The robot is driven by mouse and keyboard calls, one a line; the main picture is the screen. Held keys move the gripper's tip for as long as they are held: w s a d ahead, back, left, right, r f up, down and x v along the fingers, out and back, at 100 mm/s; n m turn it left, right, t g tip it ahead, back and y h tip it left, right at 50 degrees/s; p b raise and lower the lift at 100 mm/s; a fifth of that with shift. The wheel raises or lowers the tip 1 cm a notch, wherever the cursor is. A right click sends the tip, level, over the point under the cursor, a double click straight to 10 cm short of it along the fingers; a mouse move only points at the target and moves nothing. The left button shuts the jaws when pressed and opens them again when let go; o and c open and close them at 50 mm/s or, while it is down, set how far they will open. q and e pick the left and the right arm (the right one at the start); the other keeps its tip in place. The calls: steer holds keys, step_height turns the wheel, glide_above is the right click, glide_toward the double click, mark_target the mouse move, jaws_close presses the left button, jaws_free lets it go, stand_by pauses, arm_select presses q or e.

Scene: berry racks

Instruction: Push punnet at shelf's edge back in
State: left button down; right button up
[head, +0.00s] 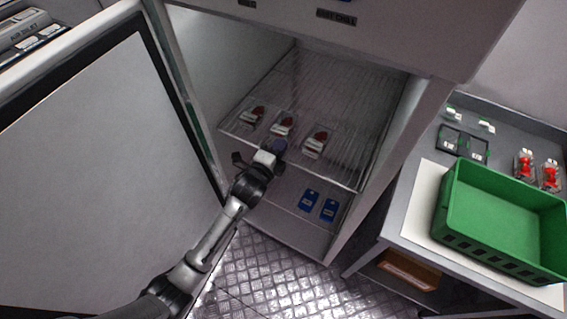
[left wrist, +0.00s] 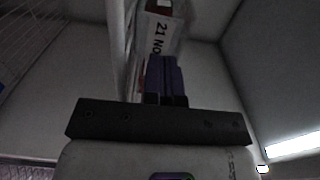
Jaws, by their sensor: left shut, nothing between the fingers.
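My left gripper (head: 279,146) is in front of the open cabinet's wire shelf (head: 352,120), just below the middle punnet (head: 283,124). Its purple fingers (left wrist: 166,75) are shut and empty. In the left wrist view a clear punnet with a printed label (left wrist: 160,33) is directly beyond the fingertips; I cannot tell whether they touch. A left punnet (head: 253,116) and a right punnet (head: 317,143) stand on the same shelf near its front. All hold red fruit and carry white labels. Which one overhangs the edge is unclear. My right gripper is not in view.
The cabinet door (head: 95,165) stands open at left. Two blue items (head: 309,200) lie on the lower level. At right, a table carries a green crate (head: 505,215), two punnets (head: 550,175) and dark trays (head: 463,145). The shelf behind the punnets is clear.

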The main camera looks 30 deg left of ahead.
arm_select(q)
steer(key=shift+w+a, duration=0.1)
stand_by(0.3)
steer(key=shift+s+r, duration=0.1)
steer(key=shift+s, duration=0.15)
steer(key=s+p, duration=0.4)
steer(key=s, duration=0.9)
steer(key=shift+s+a, duration=0.25)
steer(key=shift+a, duration=0.2)
